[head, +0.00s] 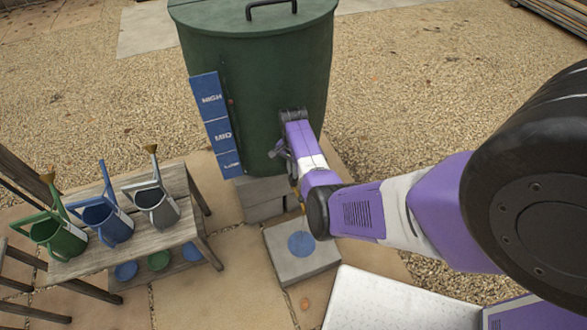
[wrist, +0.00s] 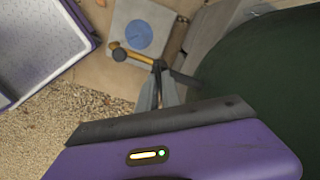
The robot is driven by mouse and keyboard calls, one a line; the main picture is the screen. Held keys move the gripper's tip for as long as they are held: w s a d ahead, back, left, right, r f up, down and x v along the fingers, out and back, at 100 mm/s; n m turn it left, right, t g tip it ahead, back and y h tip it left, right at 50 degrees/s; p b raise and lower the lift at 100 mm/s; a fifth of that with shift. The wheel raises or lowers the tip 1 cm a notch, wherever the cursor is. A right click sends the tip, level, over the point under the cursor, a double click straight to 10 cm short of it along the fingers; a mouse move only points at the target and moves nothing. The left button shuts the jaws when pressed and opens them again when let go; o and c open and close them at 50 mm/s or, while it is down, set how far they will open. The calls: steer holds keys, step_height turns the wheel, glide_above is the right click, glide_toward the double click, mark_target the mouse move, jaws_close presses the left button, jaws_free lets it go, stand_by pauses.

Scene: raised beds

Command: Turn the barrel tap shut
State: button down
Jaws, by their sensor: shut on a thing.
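The green barrel (head: 258,90) stands upright at the back, and its dark side fills the right of the wrist view (wrist: 265,85). The tap (wrist: 138,57) shows in the wrist view as a brass-coloured bar with a dark rounded end, beside the barrel wall. My gripper (wrist: 159,72) is shut on the tap, its narrow grey fingers meeting at the bar's near end. In the head view my gripper (head: 281,151) is at the barrel's lower front, and the arm hides most of the tap. The exact turn of the handle is hard to tell.
A slab with a blue disc (head: 301,244) lies below the tap. A wooden bench (head: 150,232) at left holds green, blue and grey watering cans. A blue level strip (head: 216,125) runs down the barrel. My white-topped base is lower right. Gravel surrounds the barrel.

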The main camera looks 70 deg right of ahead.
steer(key=m+p, duration=0.1)
steer(key=m, duration=0.5)
steer(key=shift+m, duration=0.4)
stand_by(0.3)
steer(key=c, duration=1.5)
jaws_free()
steer(key=shift+c, duration=0.2)
step_height(320, 180, up, 8)
steer(key=shift+f+p, duration=0.1)
steer(key=shift+p, duration=0.75)
steer(key=shift+s, duration=0.1)
